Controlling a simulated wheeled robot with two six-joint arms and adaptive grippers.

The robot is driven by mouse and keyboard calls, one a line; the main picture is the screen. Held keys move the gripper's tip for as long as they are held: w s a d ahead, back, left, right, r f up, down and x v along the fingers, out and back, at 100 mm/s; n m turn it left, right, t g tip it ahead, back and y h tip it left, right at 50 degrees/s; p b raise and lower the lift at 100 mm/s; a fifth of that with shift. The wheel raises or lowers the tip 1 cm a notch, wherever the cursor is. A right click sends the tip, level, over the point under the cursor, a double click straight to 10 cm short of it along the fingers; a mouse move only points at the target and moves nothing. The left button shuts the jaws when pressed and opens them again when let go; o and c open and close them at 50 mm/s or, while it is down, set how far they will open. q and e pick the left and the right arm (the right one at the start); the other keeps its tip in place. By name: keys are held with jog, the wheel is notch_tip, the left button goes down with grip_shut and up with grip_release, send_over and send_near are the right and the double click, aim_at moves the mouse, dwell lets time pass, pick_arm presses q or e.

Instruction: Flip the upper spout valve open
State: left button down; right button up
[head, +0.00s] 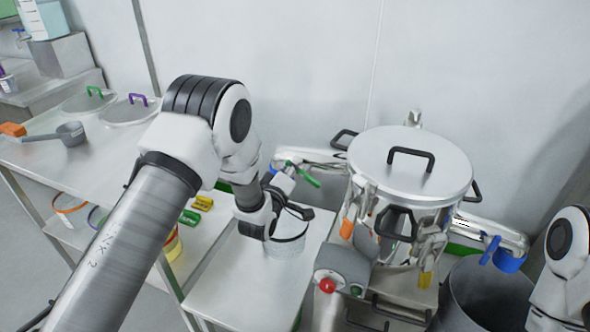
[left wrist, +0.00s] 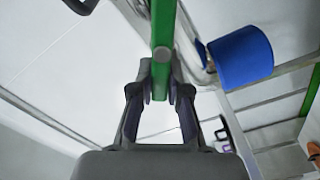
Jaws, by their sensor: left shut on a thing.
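The steel vessel (head: 405,165) has an upper spout (head: 318,157) sticking out to the left. A green valve lever (head: 304,174) is on this spout and slants across it. In the left wrist view the green lever (left wrist: 163,30) runs between my fingers. My left gripper (left wrist: 161,85) is shut on it, with a finger on each side. The spout's blue end cap (left wrist: 240,56) is just right of the lever. My right gripper is out of view.
A lower spout with a blue lever (head: 490,249) sticks out right, above a grey bin (head: 485,293). A wall is close behind the vessel.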

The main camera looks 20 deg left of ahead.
pick_arm(q)
jog(key=n, duration=0.1)
jog(key=f+n+b, duration=0.1)
jog(key=n, duration=0.1)
jog(key=shift+a+f, duration=0.1)
jog(key=shift+a, duration=0.1)
jog(key=shift+f+n+b, duration=0.3)
jog(key=shift+n+b, duration=0.4)
jog(key=shift+n, duration=0.7)
jog(key=c, duration=1.1)
grip_release()
jog(key=s, duration=1.2)
jog(key=shift+a, duration=0.2)
jog(key=shift+f, duration=0.1)
